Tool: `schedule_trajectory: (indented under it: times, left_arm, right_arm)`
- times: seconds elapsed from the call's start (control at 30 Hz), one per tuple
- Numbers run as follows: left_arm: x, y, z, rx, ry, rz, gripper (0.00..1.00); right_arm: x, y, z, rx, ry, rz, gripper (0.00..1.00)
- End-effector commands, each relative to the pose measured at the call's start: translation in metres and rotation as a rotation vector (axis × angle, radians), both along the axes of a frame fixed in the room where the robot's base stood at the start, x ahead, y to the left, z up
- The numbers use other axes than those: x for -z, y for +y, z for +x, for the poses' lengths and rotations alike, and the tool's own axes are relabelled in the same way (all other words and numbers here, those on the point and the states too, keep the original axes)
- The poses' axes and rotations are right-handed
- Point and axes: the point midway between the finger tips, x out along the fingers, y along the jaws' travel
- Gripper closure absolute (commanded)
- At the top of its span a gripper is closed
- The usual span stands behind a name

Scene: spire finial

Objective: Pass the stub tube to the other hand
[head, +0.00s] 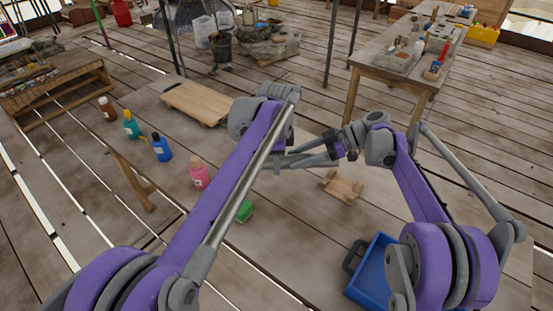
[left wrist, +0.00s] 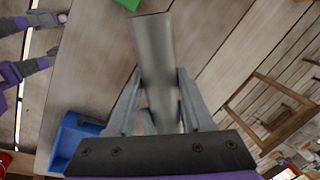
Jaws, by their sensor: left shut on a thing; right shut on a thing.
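My right gripper (head: 335,143) comes from the right and is shut at the tube's right part. The exact contact of the right fingers is small and partly hidden.
A small wooden cradle (head: 342,187) stands below the grippers. A blue tray (head: 372,275) is at front right, a green block (head: 245,212) at front left. Several bottles, including a pink one (head: 198,172), stand left. A wooden board (head: 200,103) lies behind; a cluttered table (head: 395,75) stands back right.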

Motion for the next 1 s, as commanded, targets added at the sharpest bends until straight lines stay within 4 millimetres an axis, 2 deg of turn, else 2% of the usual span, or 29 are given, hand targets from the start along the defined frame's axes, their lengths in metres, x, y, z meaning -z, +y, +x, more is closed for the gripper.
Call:
schedule_trajectory:
  times: [0.17, 0.2, 0.4, 0.77, 0.87, 1.0]
  left_arm:
    - [-0.001, 0.0, 0.002, 0.0, -0.006, 0.0, 1.0]
    - [-0.001, 0.0, 0.002, 0.0, -0.006, -0.001, 1.0]
    - [-0.001, 0.0, 0.001, 0.0, -0.005, 0.0, 1.0]
    - [-0.001, 0.0, 0.001, 0.0, -0.003, 0.0, 1.0]
    - [-0.001, 0.0, 0.001, 0.0, -0.003, 0.0, 1.0]
    - [-0.001, 0.0, 0.001, 0.0, -0.003, 0.0, 1.0]
  right_arm:
    - [0.0, 0.001, -0.002, -0.008, 0.002, -0.001, 1.0]
    - [0.0, 0.001, -0.002, -0.009, 0.003, -0.001, 0.47]
    - [0.0, 0.001, -0.002, -0.007, 0.002, -0.001, 0.14]
    - [-0.002, -0.005, -0.001, -0.004, 0.002, -0.001, 0.14]
    - [-0.007, -0.017, 0.0, -0.001, 0.002, -0.001, 0.14]
    - [-0.02, -0.043, 0.002, -0.001, 0.003, -0.002, 0.14]
